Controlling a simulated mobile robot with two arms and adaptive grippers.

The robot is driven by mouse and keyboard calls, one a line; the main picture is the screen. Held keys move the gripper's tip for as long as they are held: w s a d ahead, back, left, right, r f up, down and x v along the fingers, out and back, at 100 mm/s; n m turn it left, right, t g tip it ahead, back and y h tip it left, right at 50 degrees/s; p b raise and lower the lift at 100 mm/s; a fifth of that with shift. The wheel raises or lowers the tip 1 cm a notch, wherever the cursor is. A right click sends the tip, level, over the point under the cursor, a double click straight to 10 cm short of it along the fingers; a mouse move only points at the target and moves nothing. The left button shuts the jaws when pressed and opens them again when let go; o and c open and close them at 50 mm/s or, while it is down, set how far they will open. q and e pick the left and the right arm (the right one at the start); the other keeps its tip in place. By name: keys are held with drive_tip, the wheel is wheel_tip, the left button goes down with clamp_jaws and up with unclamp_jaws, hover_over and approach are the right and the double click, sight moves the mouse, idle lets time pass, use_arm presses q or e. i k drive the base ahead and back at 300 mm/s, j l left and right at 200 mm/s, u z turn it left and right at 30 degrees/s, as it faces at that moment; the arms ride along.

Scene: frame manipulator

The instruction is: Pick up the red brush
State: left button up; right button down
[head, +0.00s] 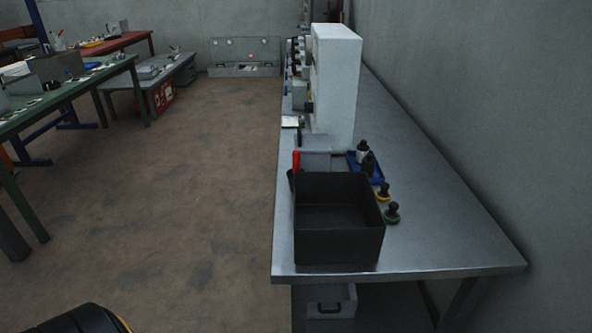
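A thin upright red thing (296,160), which looks like the handle of the red brush, stands at the left edge of the grey metal table (440,220). It is just behind the back left corner of a black open bin (340,251). Its lower part is hidden behind the bin or inside a small dark holder there; I cannot tell which. Neither of my grippers is in view.
A tall white box (337,85) stands farther back. The floor left of the table is clear. A wall runs along the right.

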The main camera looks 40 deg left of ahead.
sight(295, 153)
drive_tip(key=i+j, duration=0.1)
drive_tip(key=j, duration=0.4)
drive_tip(key=i+j, duration=0.15)
drive_tip(key=j, duration=0.35)
drive_tip(key=i+j+u, duration=0.1)
drive_tip(key=j, duration=0.4)
drive_tip(key=i+j, duration=0.1)
drive_tip(key=j, duration=0.4)
drive_tip(key=i+j, duration=0.15)
drive_tip(key=j, duration=0.35)
drive_tip(key=i+j+u, duration=0.1)
drive_tip(key=j, duration=0.4)
drive_tip(key=i+j, duration=0.2)
drive_tip(key=j, duration=0.3)
drive_tip(key=i+j, duration=0.15)
drive_tip(key=j, duration=0.3)
drive_tip(key=z, duration=1.15)
